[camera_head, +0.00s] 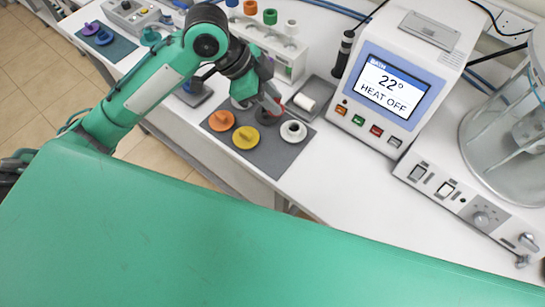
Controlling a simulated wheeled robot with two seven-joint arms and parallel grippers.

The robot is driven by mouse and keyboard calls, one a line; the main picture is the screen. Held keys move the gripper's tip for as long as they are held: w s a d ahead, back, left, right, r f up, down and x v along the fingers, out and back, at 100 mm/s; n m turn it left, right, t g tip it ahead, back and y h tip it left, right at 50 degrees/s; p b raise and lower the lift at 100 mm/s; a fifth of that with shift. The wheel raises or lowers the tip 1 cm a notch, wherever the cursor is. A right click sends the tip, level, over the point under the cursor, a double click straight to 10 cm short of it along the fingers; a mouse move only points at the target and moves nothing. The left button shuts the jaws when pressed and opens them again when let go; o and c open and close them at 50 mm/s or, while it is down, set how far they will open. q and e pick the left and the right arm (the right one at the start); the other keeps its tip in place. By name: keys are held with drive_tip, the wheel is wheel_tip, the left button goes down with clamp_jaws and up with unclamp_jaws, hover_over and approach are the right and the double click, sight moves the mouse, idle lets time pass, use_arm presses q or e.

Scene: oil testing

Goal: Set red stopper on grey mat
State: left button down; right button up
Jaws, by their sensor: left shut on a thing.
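The grey mat (283,160) lies on the white bench at the centre. My left gripper (272,106) reaches in from the upper left and points down over the back part of the mat. It is shut on the red stopper (277,108), of which only a little red shows at the fingertips. A dark round patch lies just below it; I cannot tell whether the stopper touches the mat. An orange stopper (221,120), a yellow stopper (246,138) and a white stopper (293,131) sit on the mat around it. My right gripper is not in view.
A white rack (284,65) with coloured caps stands behind the mat. A small grey tray with a white roll (304,103) lies close to the mat's back right. The bath unit (395,82), reading 22° and HEAT OFF, stands to the right. The bench front of it is clear.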

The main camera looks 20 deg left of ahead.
use_arm(q)
drive_tip(key=shift+s+a+r+m+g, duration=0.1)
drive_tip(key=shift+s+r+m+g, duration=0.15)
drive_tip(key=shift+r+m+g, duration=0.25)
drive_tip(key=shift+s+r+m+g, duration=0.2)
drive_tip(key=shift+r+m, duration=0.05)
drive_tip(key=shift+m, duration=0.45)
drive_tip(key=shift+m+g, duration=0.3)
drive_tip(key=shift+m, duration=0.2)
drive_tip(key=f, duration=0.5)
drive_tip(key=f+p, duration=0.1)
drive_tip(key=f, duration=0.4)
drive_tip(key=f+p, duration=0.1)
drive_tip(key=f, duration=0.4)
drive_tip(key=shift+s+f, duration=0.1)
drive_tip(key=shift+s, duration=0.25)
wheel_tip(320, 180, down, 3)
drive_tip(key=shift+f+p, duration=0.2)
drive_tip(key=shift+p, duration=0.25)
drive_tip(key=shift+f, duration=0.3)
drive_tip(key=c, duration=1.2)
unclamp_jaws()
